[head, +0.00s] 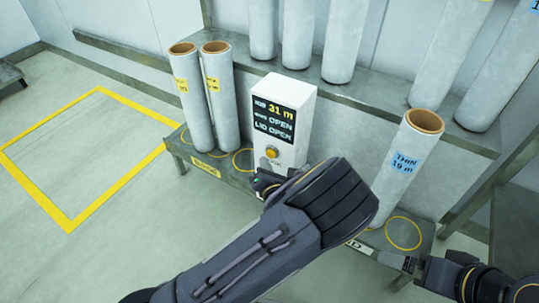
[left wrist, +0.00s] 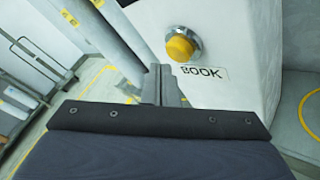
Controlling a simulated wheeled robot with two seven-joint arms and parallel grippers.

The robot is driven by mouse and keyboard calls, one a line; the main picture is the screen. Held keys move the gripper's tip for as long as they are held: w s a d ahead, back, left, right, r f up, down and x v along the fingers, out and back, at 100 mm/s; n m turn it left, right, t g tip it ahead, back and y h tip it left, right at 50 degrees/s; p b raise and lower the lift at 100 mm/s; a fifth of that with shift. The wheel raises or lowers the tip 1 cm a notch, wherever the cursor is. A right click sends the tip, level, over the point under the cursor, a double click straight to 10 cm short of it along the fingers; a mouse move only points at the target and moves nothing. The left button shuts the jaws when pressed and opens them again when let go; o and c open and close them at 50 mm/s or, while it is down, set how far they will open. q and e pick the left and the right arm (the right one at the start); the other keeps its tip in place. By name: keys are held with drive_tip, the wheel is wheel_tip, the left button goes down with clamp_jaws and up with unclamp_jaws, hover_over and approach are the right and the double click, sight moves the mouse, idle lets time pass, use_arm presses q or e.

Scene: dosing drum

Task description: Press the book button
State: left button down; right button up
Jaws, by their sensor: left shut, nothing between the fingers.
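The book button is a yellow round button (head: 271,152) in a metal collar on the lower front of a white box (head: 292,98). In the left wrist view the button (left wrist: 180,48) sits above a label reading BOOK (left wrist: 204,73). My left gripper (head: 262,184) is in front of the box, below the button in the head view. In the left wrist view its fingertips (left wrist: 158,72) are together and empty, just left of and below the button; I cannot tell whether they touch the box. My right gripper (head: 404,264) is low at the right; its fingers are unclear.
The box's dark display (head: 273,119) reads 31 m and OPEN. Two grey rolls (head: 220,90) stand left of the box, and a roll labelled 19 m (head: 404,165) stands to its right. More rolls stand on the shelf (head: 385,90) behind. A yellow floor outline (head: 70,228) encloses clear floor.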

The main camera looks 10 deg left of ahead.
use_arm(q)
drive_tip(key=shift+w, duration=0.15)
drive_tip(key=shift+w+d, duration=0.15)
drive_tip(key=shift+w, duration=0.1)
drive_tip(key=shift+w+d+p, duration=0.15)
drive_tip(key=shift+w+p, duration=0.15)
drive_tip(key=shift+w, duration=0.15)
idle(0.6)
idle(0.4)
drive_tip(key=shift+s+a, duration=0.3)
drive_tip(key=shift+s, duration=0.55)
drive_tip(key=shift+s+a+p, duration=0.15)
drive_tip(key=shift+s+a, duration=0.15)
drive_tip(key=shift+s, duration=0.5)
drive_tip(key=shift+s+a+p, duration=0.15)
drive_tip(key=shift+s+a, duration=0.1)
drive_tip(key=shift+s, duration=0.55)
drive_tip(key=shift+s+a+p, duration=0.15)
drive_tip(key=shift+s+a, duration=0.15)
drive_tip(key=shift+s, duration=0.5)
